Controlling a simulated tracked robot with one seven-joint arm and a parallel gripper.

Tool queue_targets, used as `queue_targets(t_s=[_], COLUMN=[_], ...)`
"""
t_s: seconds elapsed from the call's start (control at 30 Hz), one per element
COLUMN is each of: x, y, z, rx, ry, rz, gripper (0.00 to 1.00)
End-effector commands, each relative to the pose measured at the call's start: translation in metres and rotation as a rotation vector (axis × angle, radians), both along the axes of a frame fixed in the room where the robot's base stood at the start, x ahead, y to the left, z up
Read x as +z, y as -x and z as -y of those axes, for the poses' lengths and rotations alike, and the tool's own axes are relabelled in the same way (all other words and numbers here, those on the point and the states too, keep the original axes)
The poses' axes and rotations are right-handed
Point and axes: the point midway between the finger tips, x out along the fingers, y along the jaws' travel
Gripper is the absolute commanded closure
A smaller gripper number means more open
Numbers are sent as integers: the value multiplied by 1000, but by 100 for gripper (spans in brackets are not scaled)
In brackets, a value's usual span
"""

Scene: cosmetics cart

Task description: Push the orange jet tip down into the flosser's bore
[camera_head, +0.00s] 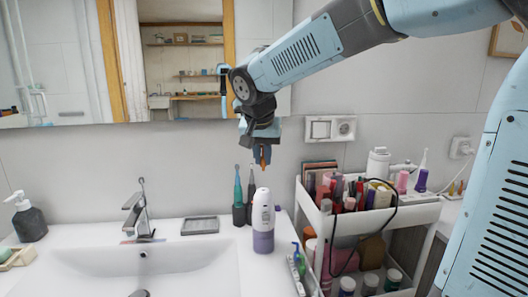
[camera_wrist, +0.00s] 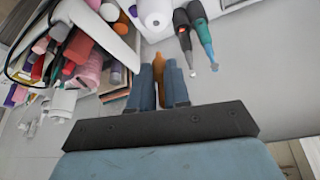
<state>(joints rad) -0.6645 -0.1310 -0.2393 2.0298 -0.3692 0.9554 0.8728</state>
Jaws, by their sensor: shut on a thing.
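My gripper (camera_head: 262,150) is shut on the orange jet tip (camera_head: 263,163) and holds it in the air, pointing down. In the wrist view the orange tip (camera_wrist: 158,68) shows between the two blue-grey fingers. The flosser (camera_head: 263,222), white above and lavender below, stands upright on the counter at the basin's right edge. My gripper is above the flosser's top, with a clear gap between tip and flosser. The flosser's white top (camera_wrist: 155,14) shows at the upper edge of the wrist view.
Two electric toothbrushes (camera_head: 238,200) stand close behind the flosser to its left. A cart (camera_head: 340,222) full of cosmetics is to the right. The basin (camera_head: 130,268), faucet (camera_head: 139,212), soap dish (camera_head: 199,226) and soap bottle (camera_head: 28,218) are to the left.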

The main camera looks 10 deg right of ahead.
Motion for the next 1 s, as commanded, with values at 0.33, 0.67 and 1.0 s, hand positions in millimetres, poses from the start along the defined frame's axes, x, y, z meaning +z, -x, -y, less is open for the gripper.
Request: queue_targets(t_s=[0.33,0.67,1.0], x=[-28,-45,-47], y=[0,-1,-1], z=[1,2,3], rx=[-1,-4,-5], ry=[1,-1,-1], rz=[0,0,0], gripper=[100,100,100])
